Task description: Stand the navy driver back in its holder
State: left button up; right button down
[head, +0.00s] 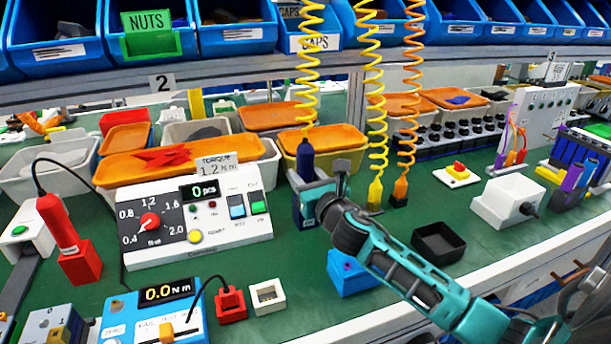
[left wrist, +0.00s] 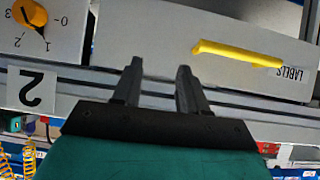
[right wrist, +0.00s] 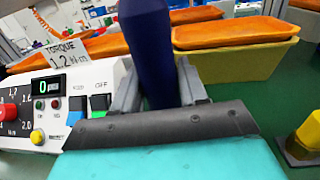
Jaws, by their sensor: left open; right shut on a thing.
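The torque box (head: 195,225) is close on the left. Coiled yellow and orange hoses with drivers (head: 375,192) hang on the right. A blue block (head: 348,275) and black tray (head: 438,243) are nearer. Orange-lidded bins (head: 325,138) stand behind.

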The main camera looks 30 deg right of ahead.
jog(key=shift+f, duration=0.45)
dwell(1.0)
jog(key=c, duration=0.5)
grip_release()
jog(key=shift+f, duration=0.1)
jog(key=s+a, duration=0.1)
jog(key=s, duration=0.6)
jog(key=shift+s, duration=0.25)
